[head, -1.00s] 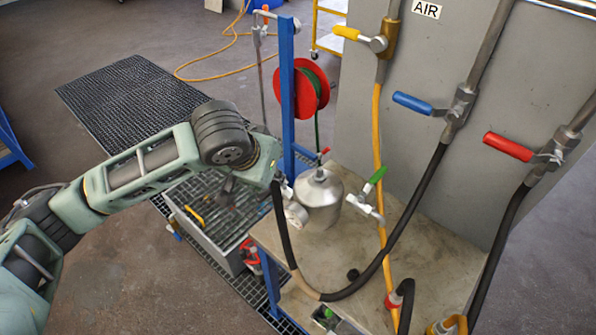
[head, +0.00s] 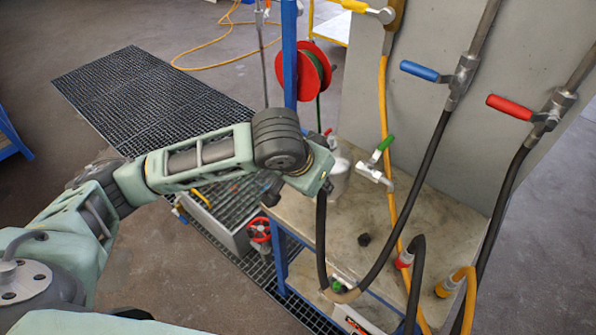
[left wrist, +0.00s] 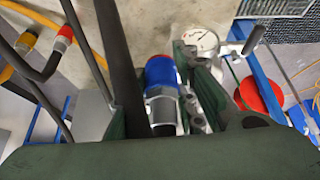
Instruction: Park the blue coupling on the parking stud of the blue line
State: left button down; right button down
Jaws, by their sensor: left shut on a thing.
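My left gripper (head: 318,188) is over the bench's left part, in front of the vessel. In the left wrist view its fingers (left wrist: 160,100) are shut on the blue coupling (left wrist: 160,76), which has a blue collar and a steel body. The head view hides the coupling behind my gripper. A black hose (head: 321,240) hangs below the gripper and loops up to the blue-handled valve (head: 420,70). I cannot make out the blue line's parking stud. My right gripper is not in view.
The steel vessel (head: 340,180) is partly hidden by my arm. A dial gauge (left wrist: 200,42) is close beside the fingers. A red coupling (head: 404,259) and a yellow coupling (head: 446,286) stand at the bench's right. A small dark piece (head: 364,239) lies on the bench (head: 400,220).

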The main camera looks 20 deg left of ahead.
pick_arm(q)
jog(key=w+d+f+m+h+p, duration=0.1)
jog(key=w+d+f+m+p, duration=0.15)
jog(key=d, duration=0.25)
jog(key=m+g+h+p, duration=0.2)
jog(key=m, duration=0.2)
send_over(363, 237)
notch_tip(363, 237, down, 8)
jog(key=shift+r, duration=0.2)
notch_tip(363, 237, down, 5)
jog(key=shift+f+b, duration=0.1)
jog(key=shift+b, duration=0.95)
jog(key=shift+f, duration=0.1)
